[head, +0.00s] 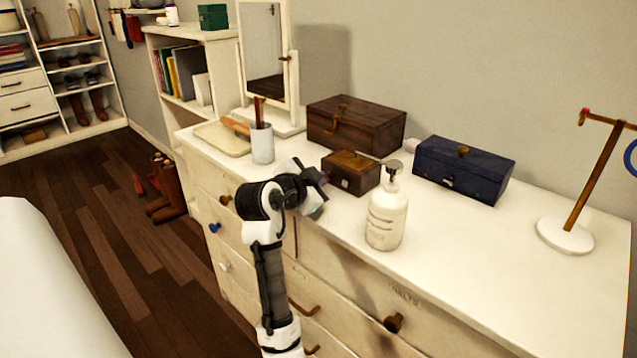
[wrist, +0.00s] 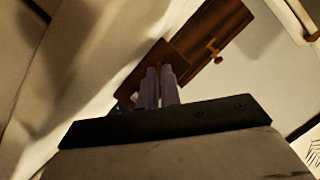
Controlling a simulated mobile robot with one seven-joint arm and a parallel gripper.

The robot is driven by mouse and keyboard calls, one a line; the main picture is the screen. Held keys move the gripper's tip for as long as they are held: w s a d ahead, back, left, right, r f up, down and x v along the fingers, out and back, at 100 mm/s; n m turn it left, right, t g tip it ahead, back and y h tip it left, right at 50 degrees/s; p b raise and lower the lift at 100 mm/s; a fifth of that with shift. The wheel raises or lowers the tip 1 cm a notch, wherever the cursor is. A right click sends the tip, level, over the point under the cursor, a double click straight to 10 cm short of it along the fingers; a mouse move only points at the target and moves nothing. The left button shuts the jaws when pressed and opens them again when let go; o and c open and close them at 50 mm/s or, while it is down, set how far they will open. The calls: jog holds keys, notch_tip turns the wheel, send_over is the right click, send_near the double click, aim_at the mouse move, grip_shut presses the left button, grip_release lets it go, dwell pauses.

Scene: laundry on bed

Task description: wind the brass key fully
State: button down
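The small brown wooden box (head: 351,172) stands on the dresser, with a brass fitting on its lid and a small pale spot on its front. My gripper (head: 322,182) is just left of this box, low over the dresser's front edge. In the wrist view my two pale fingers (wrist: 160,84) are close together with a narrow gap and point at the small box (wrist: 176,52). A thin brass-coloured sliver shows at the fingertips. I cannot tell whether it is the brass key or whether the fingers grip it. No key shows clearly in the head view.
A white pump bottle (head: 387,218) stands close to the right of my gripper. A larger brown box (head: 356,127), a navy box (head: 463,171) and a cup (head: 262,146) stand around. The dresser top (head: 470,245) is clear at the front right.

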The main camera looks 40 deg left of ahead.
jog(key=c, duration=1.6)
grip_release()
jog(key=b+v, duration=0.1)
jog(key=v, duration=1.2)
jog(key=shift+s, duration=0.35)
jog(key=shift+d+r, duration=0.1)
